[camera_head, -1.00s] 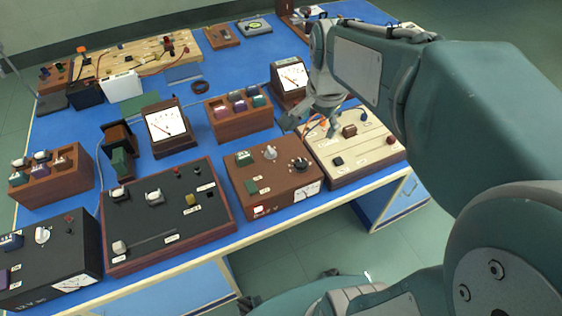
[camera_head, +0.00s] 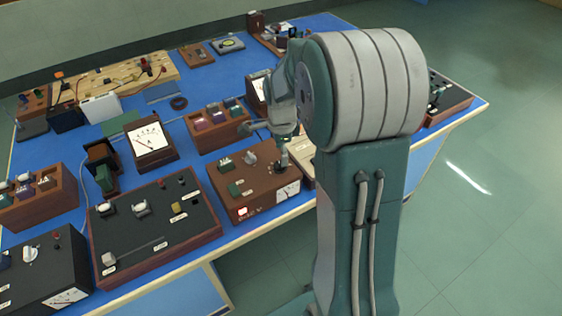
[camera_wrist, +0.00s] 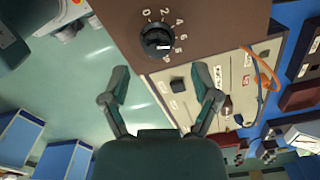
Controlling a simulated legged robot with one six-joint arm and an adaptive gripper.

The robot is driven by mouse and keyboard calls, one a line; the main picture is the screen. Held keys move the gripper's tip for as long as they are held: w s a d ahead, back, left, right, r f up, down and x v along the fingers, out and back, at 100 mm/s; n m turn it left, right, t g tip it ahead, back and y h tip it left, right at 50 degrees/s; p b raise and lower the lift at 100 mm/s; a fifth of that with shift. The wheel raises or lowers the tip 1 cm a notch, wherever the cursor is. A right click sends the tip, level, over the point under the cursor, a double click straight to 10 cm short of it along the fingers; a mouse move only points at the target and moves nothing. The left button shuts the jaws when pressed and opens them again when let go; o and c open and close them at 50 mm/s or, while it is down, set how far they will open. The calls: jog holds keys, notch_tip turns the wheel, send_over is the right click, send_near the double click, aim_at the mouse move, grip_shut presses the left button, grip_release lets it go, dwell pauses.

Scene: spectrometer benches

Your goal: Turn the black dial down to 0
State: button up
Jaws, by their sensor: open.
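The black dial (camera_wrist: 156,42) is a round knob on a brown box, ringed by white numbers from 0 upward. A white mark on its face lies toward the higher-number side; its exact reading is too small to tell. In the head view the dial (camera_head: 280,169) is at the right of the brown box's top (camera_head: 228,201), partly covered by my gripper. My gripper (camera_head: 284,153) is just above the dial there. In the wrist view my gripper (camera_wrist: 161,72) has its two fingers wide apart and empty, with the dial beyond the fingertips, between them.
A black-topped panel (camera_head: 151,232) with knobs stands left of the brown box. A cream panel (camera_wrist: 205,88) with a black knob and cables adjoins the brown box. Meters and wooden blocks fill the blue table (camera_head: 178,158) behind.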

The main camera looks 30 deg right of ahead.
aim_at(280, 164)
jog(key=f, duration=0.1)
jog(key=a+f, duration=0.1)
jog(key=f, duration=0.1)
jog(key=shift+f, duration=0.25)
jog(key=shift+d+f, duration=0.1)
jog(key=shift+f, duration=0.1)
jog(key=shift+d, duration=0.2)
jog(key=shift+a, duration=0.1)
grip_shut()
